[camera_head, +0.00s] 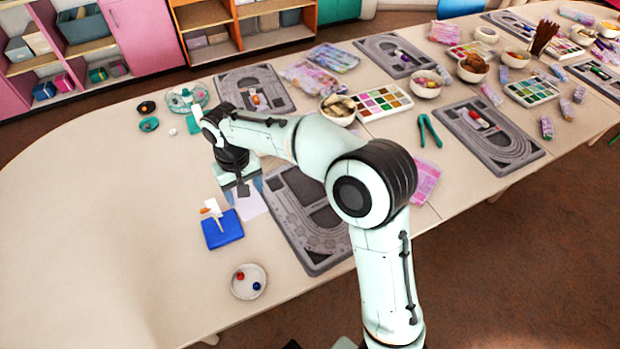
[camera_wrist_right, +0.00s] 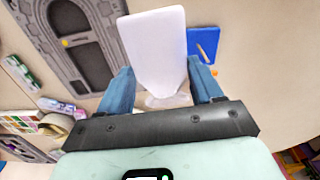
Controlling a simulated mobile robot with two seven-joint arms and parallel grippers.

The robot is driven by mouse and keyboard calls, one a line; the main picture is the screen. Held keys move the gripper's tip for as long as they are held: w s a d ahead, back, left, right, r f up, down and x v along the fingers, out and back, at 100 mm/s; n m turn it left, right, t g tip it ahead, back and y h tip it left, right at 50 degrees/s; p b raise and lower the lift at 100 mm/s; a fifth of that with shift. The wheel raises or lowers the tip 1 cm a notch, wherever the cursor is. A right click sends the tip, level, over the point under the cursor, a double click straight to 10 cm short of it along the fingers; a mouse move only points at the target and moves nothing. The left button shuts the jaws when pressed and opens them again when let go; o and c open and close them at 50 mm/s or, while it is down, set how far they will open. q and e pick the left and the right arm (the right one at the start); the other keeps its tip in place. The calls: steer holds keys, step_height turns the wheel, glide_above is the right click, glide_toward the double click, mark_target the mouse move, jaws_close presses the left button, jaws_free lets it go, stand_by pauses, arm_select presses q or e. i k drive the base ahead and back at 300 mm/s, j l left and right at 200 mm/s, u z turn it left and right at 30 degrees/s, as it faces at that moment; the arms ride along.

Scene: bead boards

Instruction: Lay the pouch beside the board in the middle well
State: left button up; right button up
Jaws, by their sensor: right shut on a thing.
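A pale, whitish-lavender flat pouch (camera_head: 251,206) is held in my right gripper (camera_head: 244,189), above the table just left of the near grey bead board (camera_head: 292,240). In the right wrist view the pouch (camera_wrist_right: 157,45) stands out between the two blue fingers of the right gripper (camera_wrist_right: 158,75), which are shut on it. The board (camera_wrist_right: 40,25) shows there at upper left, with dark recessed wells and a small yellow spot. In the head view my right arm hides much of the board, including part of its wells. My left gripper is not in view.
A blue square (camera_head: 222,233) with a white-and-orange item lies left of the board. A white dish (camera_head: 249,294) with red and blue beads is nearer. A bowl (camera_head: 338,116) and paint set (camera_head: 384,103) stand behind the arm. The table's left side is clear.

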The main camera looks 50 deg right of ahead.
mark_target(305, 185)
steer(key=l+u, duration=0.1)
steer(key=l, duration=0.35)
steer(key=k+l+u, duration=0.1)
steer(key=l, duration=0.35)
steer(key=k+l+u, duration=0.15)
steer(key=l, duration=0.35)
